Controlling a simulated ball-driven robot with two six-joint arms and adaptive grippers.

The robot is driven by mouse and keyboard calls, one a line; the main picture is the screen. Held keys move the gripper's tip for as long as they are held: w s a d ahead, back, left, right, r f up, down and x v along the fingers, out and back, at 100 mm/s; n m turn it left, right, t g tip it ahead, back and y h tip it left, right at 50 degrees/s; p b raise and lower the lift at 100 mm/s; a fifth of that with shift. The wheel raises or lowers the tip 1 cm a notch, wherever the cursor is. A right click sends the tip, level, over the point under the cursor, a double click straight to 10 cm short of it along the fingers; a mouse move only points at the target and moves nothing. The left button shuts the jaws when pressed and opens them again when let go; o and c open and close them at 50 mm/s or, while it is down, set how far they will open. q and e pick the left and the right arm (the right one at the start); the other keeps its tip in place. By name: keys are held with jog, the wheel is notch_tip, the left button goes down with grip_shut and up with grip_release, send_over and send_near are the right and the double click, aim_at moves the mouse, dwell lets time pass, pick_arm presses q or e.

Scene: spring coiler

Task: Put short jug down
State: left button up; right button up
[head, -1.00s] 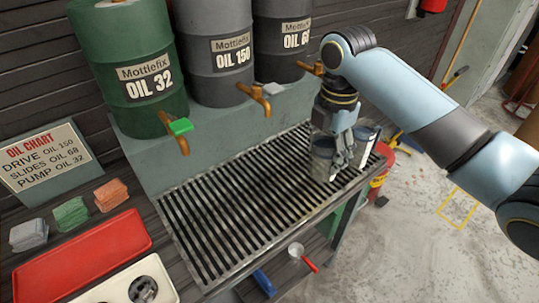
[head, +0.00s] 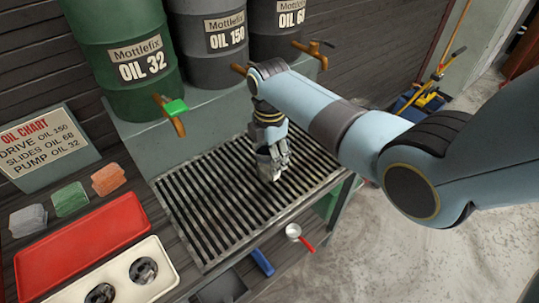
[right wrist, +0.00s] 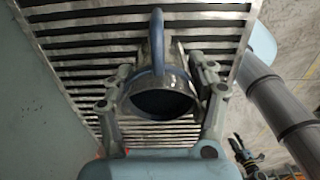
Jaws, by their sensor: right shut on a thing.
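The short jug (right wrist: 176,76) shows in the right wrist view as a metal vessel with a dark open mouth and a blue-grey handle. My right gripper (right wrist: 160,68) is shut on it, with a finger on each side of its body. In the head view my right gripper (head: 273,164) points down over the middle right of the slatted grate (head: 190,208), and the jug is mostly hidden by it. I cannot tell whether the jug touches the slats.
Oil drums with taps stand behind the grate, the green drum (head: 120,55) at left. A red tray (head: 80,240) and a white tray (head: 62,296) lie front left. A small red-handled pan (head: 294,232) is below the grate's front edge. The grate's left half is clear.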

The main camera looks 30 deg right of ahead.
jog(key=o, duration=1.3)
jog(key=shift+f, duration=0.1)
